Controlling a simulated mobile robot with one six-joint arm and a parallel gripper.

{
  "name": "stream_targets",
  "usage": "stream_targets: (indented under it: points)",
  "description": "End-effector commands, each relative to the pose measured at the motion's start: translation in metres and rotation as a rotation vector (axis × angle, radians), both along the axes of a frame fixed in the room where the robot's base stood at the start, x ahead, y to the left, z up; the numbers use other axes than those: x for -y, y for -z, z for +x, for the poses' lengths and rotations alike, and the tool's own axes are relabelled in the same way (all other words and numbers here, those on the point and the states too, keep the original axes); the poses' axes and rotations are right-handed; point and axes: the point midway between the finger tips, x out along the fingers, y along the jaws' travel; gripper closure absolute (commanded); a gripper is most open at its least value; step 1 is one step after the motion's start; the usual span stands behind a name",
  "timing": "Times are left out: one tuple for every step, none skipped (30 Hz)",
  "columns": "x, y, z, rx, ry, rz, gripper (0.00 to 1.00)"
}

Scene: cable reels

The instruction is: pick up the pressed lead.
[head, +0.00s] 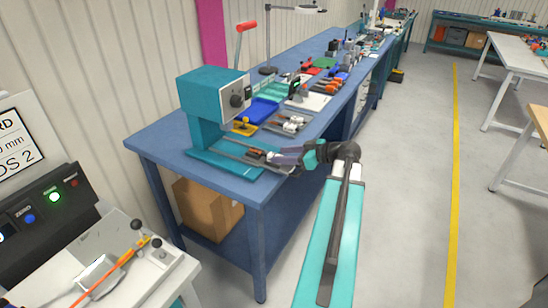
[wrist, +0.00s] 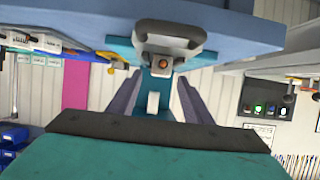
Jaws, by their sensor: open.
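The teal bench press (head: 212,100), with a red-handled lever, stands at the near end of the blue bench. My gripper (head: 274,157) is low over the front of the press's base, reaching in from the right. In the wrist view my gripper (wrist: 158,92) is open, its two dark fingers spread with the press beyond them and nothing clearly held between them. A small orange round end (wrist: 163,63) shows in a grey fitting of the press, roughly in line with the gap. I cannot tell whether it is the pressed lead; no full lead is clear.
The blue bench (head: 160,150) carries a blue tray (head: 262,111), a yellow piece (head: 245,127) and several small tools behind my gripper. A control panel with a lit green button (head: 54,197) stands at the left.

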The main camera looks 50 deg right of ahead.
Motion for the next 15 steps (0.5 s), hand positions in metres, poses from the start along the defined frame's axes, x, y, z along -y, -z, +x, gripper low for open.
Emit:
stream_targets:
  points:
    - [-0.002,0.001,0.007,0.000,-0.002,0.002,0.55]
    - [-0.002,0.002,0.009,0.000,-0.002,0.002,0.55]
    - [-0.003,0.003,0.012,0.000,-0.001,0.000,0.55]
    - [-0.003,0.004,0.014,0.000,-0.001,0.000,0.55]
    - [-0.003,0.005,0.016,0.000,-0.001,0.000,0.55]
    - [-0.004,0.006,0.017,0.000,-0.001,-0.001,0.55]
    - [-0.004,0.007,0.018,0.000,-0.001,-0.001,0.55]
    - [-0.004,0.008,0.019,0.000,-0.001,-0.001,0.55]
    - [-0.005,0.008,0.019,0.000,0.000,-0.001,0.55]
    - [-0.004,0.008,0.019,0.000,0.000,-0.001,0.55]
    - [-0.004,0.008,0.019,0.000,0.000,-0.001,0.55]
    - [-0.004,0.008,0.018,0.000,0.000,-0.001,0.55]
    - [-0.004,0.008,0.018,0.000,0.000,-0.001,0.55]
    - [-0.004,0.008,0.018,0.000,0.000,-0.001,0.55]
    - [-0.004,0.008,0.018,0.000,0.000,0.000,0.55]
